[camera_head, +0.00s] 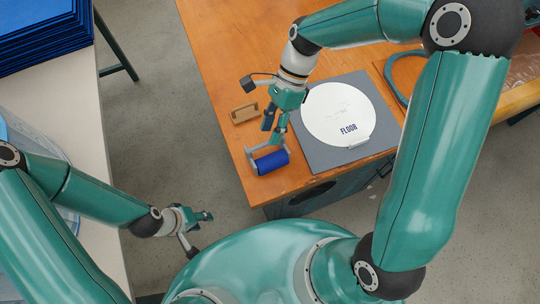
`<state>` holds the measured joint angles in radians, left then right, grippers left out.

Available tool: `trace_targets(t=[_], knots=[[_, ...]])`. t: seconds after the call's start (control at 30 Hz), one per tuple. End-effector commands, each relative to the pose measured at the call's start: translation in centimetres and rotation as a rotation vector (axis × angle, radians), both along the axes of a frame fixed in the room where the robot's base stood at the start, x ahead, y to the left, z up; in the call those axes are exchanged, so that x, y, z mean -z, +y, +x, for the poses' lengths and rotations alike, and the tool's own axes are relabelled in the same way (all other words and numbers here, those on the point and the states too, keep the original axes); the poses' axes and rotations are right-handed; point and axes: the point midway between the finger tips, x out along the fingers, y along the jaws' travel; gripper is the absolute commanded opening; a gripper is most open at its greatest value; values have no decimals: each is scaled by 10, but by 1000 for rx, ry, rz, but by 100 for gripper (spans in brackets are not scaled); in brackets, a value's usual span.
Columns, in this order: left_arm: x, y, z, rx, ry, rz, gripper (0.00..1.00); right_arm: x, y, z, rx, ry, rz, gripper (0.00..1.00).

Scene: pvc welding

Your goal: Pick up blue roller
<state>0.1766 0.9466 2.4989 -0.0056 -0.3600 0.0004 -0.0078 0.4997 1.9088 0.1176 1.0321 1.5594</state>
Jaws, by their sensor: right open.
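The blue roller (271,162) lies on the orange wooden table near its front left corner, with a grey frame and handle reaching up from it. My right gripper (275,130) is above the roller, pointing down, with its fingers around or just beside the grey handle; the exact contact cannot be made out. Its jaws are open. My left gripper (203,216) is low at the left, over the floor gap between the tables and well away from the roller. Its fingers are small here, and their opening is unclear.
A white disc marked "FLOOR" (338,112) lies on a grey sheet (312,156) right of the roller. A small wooden block (244,113) sits behind the roller. A teal ring (398,80) lies at the right. A pale table (62,108) with blue stacked sheets (40,35) stands left.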

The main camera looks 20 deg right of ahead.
Motion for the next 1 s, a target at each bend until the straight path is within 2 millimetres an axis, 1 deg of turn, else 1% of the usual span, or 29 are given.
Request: trace_targets(t=[0.17, 0.3, 0.4, 0.6, 0.67, 0.8, 0.87, 1.0], knots=[[-6, 0, 0, 0, 0, 0, 40, 21, 11, -8, -3, 6, 0, 42], [-6, 0, 0, 0, 0, 0, 40, 35, 19, -12, -2, 5, 0, 42], [-6, 0, 0, 0, 0, 0, 40, 40, 20, -13, -2, 1, 0, 42], [-6, 0, 0, 0, 0, 0, 40, 40, 20, -13, -1, 0, 0, 42], [-6, 0, 0, 0, 0, 0, 40, 40, 20, -13, -1, 0, 0, 32], [-6, 0, 0, 0, 0, 0, 40, 40, 20, -13, -1, 0, 0, 9], [-6, 0, 0, 0, 0, 0, 40, 40, 20, -13, -1, 0, 0, 0], [-6, 0, 0, 0, 0, 0, 40, 40, 20, -13, -1, 0, 0, 0]])
